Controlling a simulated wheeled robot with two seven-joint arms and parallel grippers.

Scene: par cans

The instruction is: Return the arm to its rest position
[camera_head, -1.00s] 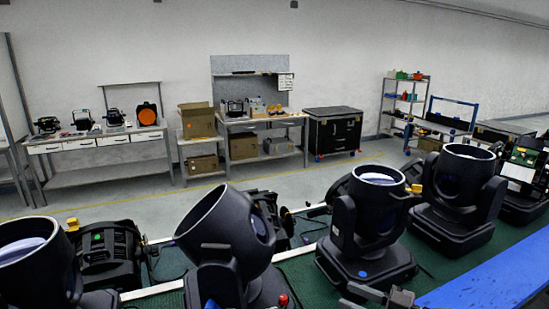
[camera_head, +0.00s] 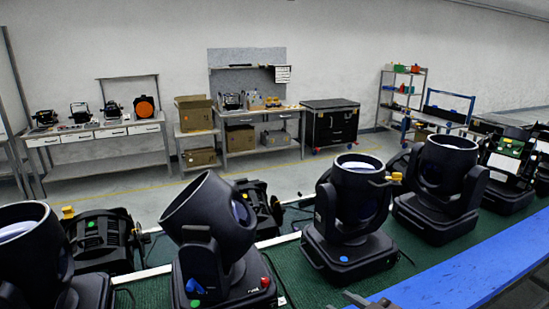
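Part of a grey gripper (camera_head: 366,301), which looks like my right one, shows at the bottom edge, in front of the par cans. It is cut off by the frame, so I cannot tell whether it is open or shut. My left gripper is not in view. A black par can (camera_head: 212,218) tilts left of centre, with blue and red parts on its base. Another par can (camera_head: 352,205) stands right of centre, with a yellow piece at its rim. I see no par can held.
More par cans stand at the far left (camera_head: 28,252) and right (camera_head: 445,175) on the green surface (camera_head: 285,275). A blue rail (camera_head: 465,272) crosses the lower right, close to the gripper. Workbenches, a black case (camera_head: 331,125) and shelves stand beyond open floor.

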